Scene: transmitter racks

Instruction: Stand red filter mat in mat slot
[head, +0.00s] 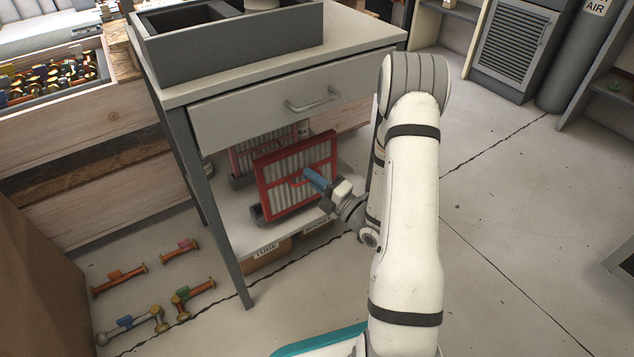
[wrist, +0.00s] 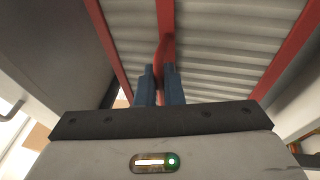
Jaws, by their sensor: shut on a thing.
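The red filter mat (head: 285,168), a red frame around pale pleats, is upright and slightly tilted in the picture at the front of the cart's lower shelf. My gripper (head: 308,174) reaches it from the right, its blue fingers on the mat's red handle. In the wrist view the fingers (wrist: 160,72) are closed on that handle (wrist: 165,48), with the pleats (wrist: 220,50) of the mat beyond. A dark grey piece (head: 257,213) shows at the mat's lower left corner; it may be part of a slot. Whether the mat's bottom edge is seated is hidden.
A second red-framed mat (head: 248,152) stands behind, partly covered. The drawer (head: 280,108) with its handle is close above. A cart leg (head: 205,190) is on the left. Several valve parts (head: 130,325) lie on the floor at left. The floor at right is clear.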

